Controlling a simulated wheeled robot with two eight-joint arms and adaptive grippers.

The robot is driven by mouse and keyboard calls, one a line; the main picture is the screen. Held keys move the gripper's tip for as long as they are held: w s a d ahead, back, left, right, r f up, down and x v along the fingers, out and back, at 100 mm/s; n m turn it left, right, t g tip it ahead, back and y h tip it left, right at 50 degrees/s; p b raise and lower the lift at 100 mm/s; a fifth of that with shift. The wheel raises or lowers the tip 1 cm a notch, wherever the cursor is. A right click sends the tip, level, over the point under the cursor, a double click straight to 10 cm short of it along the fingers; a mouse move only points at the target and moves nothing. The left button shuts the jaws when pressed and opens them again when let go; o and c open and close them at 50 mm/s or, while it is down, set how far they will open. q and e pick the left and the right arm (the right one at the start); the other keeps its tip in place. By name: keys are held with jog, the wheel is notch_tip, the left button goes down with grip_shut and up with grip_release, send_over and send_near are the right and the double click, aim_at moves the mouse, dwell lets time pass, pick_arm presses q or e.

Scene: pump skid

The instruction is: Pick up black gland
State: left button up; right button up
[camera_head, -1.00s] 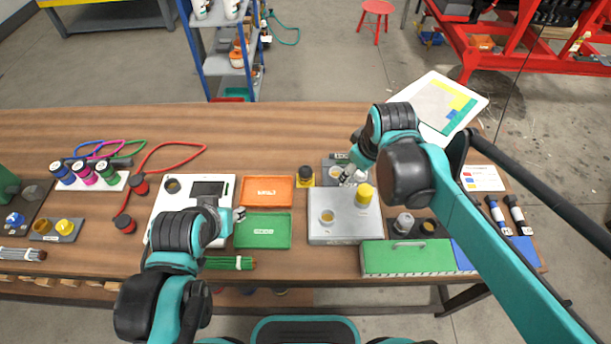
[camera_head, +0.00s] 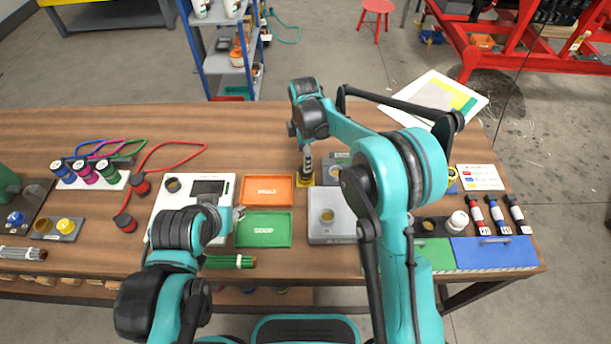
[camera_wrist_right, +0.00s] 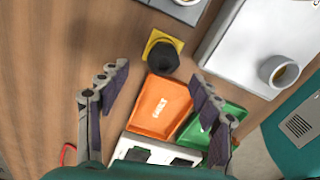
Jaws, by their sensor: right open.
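The black gland (camera_wrist_right: 163,57) stands on a small yellow base (camera_wrist_right: 173,40) in the right wrist view. In the head view the yellow base (camera_head: 305,183) shows beside the orange tray, and my right gripper (camera_head: 306,160) covers most of the gland from above. In the right wrist view my right gripper (camera_wrist_right: 160,80) is open, its fingers spread and empty, with the gland beyond them. My left gripper (camera_head: 239,213) is over the left edge of the green tray; its jaws are too small to judge.
The orange tray (camera_head: 267,190) and green tray (camera_head: 263,230) lie left of the gland. A grey box (camera_head: 327,232) with a cup (camera_head: 327,216) stands to its right. A white box (camera_head: 165,206) is farther left. Bare wood lies behind the gland.

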notch_tip(320, 180, down, 7)
jog(key=shift+s+d+r+b, duration=0.1)
jog(key=shift+s+d+b, duration=0.05)
jog(key=shift+b, duration=1.1)
jog(key=shift+r, duration=0.1)
jog(key=shift+c, duration=0.3)
jog(key=c, duration=1.3)
